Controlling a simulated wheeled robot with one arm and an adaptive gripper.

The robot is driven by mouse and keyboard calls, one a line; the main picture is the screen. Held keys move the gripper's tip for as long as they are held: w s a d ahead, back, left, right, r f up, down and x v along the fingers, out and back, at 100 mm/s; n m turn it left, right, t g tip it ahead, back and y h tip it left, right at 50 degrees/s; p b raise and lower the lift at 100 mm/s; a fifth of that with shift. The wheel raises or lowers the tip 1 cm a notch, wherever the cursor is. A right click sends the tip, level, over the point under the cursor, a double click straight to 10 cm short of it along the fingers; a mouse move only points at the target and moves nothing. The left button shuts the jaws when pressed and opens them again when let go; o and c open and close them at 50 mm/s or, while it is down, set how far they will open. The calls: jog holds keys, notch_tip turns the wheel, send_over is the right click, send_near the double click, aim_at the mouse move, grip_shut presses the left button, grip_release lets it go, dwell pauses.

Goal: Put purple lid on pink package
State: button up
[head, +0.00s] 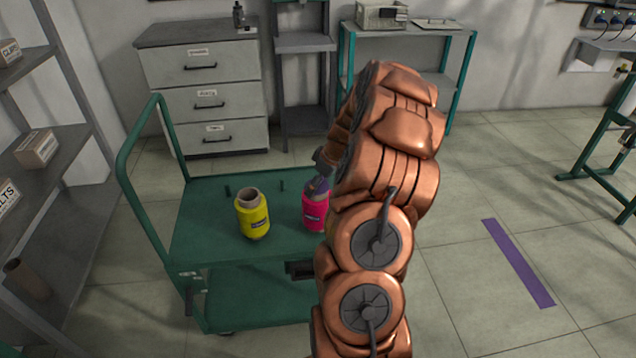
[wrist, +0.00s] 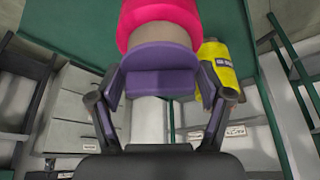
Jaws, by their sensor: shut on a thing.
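The pink package (head: 315,214) stands upright on the green cart, partly hidden behind my arm in the head view. It also shows at the top of the wrist view (wrist: 157,22), with a beige neck. My gripper (wrist: 160,95) is shut on the purple lid (wrist: 160,68), one finger on each side. The lid also shows as a small purple patch (head: 318,186) at the pink package's top in the head view. In the wrist view the lid overlaps the beige neck; whether it touches or is seated I cannot tell.
A yellow package (head: 253,218) with a beige tube end stands just left of the pink one; it also shows in the wrist view (wrist: 222,66). The green cart top (head: 200,215) has short dark pegs behind them. Its handle (head: 125,150) rises at the left.

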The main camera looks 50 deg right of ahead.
dwell(0.3)
jog(key=o, duration=0.8)
jog(key=shift+c, duration=0.2)
jog(key=v, duration=1.2)
jog(key=shift+r, duration=0.1)
